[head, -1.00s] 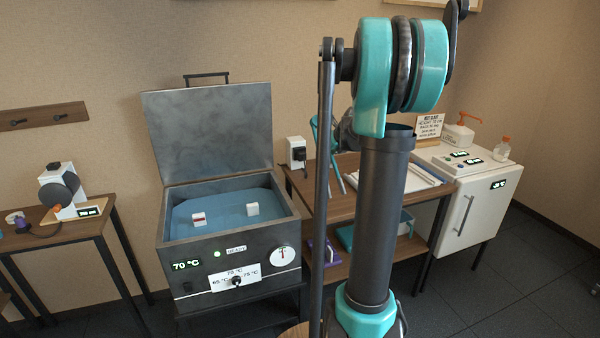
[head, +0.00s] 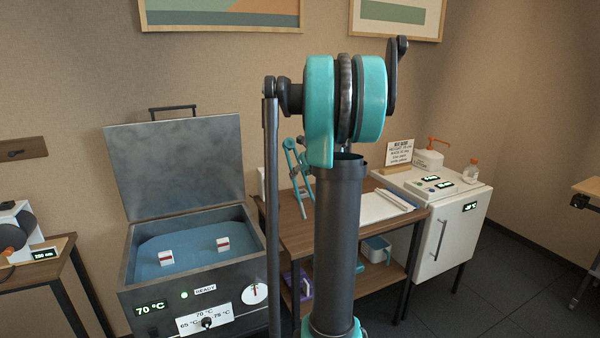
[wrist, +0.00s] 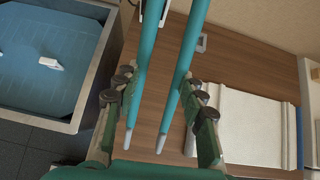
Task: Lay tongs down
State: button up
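The teal tongs (wrist: 180,85) hang between the fingers of my gripper (wrist: 158,105) in the wrist view. Their two legs are spread apart, and their pale grey tips point down the picture over the wooden bench. The fingers lie against the outer sides of the legs, so the gripper looks shut on the tongs. In the head view the tongs (head: 293,165) show upright and slightly tilted above the wooden bench (head: 288,228), left of my arm, which hides most of the gripper. A white folded cloth or pad (head: 380,206) lies on the bench to the right.
An open water bath (head: 255,262) with white labelled pieces stands left of the bench. A white cabinet (head: 455,235) with a pump bottle (head: 428,158) and a sign (head: 399,152) stands right. Bare bench top shows between bath and pad. A teal container (head: 376,248) is on the lower shelf.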

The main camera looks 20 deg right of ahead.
jog(key=shift+f, duration=2.2)
jog(key=shift+f, duration=1.95)
jog(key=o, duration=0.6)
jog(key=shift+w+r+v, duration=0.15)
jog(key=shift+v, duration=0.9)
jog(key=shift+w+r+v, duration=0.2)
jog(key=shift+v, duration=0.9)
jog(key=shift+w+r+v, duration=0.15)
jog(key=shift+v, duration=0.9)
jog(key=shift+r, duration=0.1)
jog(key=shift+r, duration=1.95)
